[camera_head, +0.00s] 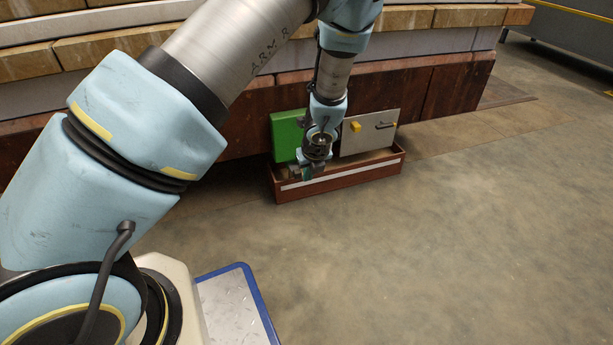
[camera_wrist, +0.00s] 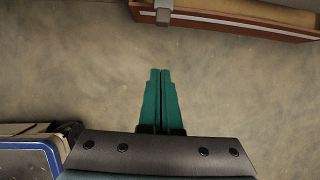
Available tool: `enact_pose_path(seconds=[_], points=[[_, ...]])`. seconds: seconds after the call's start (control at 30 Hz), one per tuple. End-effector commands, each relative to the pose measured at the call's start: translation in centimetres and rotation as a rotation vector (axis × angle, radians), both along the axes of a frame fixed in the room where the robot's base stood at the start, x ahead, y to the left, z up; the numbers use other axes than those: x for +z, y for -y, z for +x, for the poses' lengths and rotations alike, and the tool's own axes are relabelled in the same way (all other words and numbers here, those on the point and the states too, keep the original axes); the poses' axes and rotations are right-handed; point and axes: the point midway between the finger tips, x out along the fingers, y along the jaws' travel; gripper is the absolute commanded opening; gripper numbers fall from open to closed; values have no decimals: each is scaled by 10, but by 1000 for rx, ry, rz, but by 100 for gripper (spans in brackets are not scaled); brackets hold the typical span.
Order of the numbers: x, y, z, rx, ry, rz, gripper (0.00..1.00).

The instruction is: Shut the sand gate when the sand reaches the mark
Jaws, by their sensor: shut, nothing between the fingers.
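A long reddish-brown box (camera_head: 345,184) stands on the floor against the structure, with a white stripe along its front. Its rim also shows at the top of the wrist view (camera_wrist: 240,25), with tan sand (camera_wrist: 285,13) inside. Above the box are a green panel (camera_head: 284,136) and a grey panel (camera_head: 368,136) with a yellow knob (camera_head: 355,127) and a dark handle (camera_head: 386,126). I cannot tell which part is the gate. My gripper (camera_head: 307,176) is in front of the box's left part and hides some of it. Its teal fingers (camera_wrist: 160,72) are shut and empty over bare floor.
A small grey block (camera_wrist: 163,16) sits at the box's rim in the wrist view. Layered stone and brown blocks (camera_head: 440,90) rise behind the box. A blue-edged metal plate (camera_head: 235,305) is at the lower left. The floor on the right is clear.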

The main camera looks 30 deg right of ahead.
Motion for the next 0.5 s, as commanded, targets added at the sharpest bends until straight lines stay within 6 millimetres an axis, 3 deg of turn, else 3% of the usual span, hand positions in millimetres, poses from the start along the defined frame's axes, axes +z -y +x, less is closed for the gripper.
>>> enact_pose_path(seconds=[0.03,0.3,0.5], points=[[-17,0,5,3,0,1,0],[-70,2,26,4,0,1,0],[-62,5,50,6,0,-2,0]])
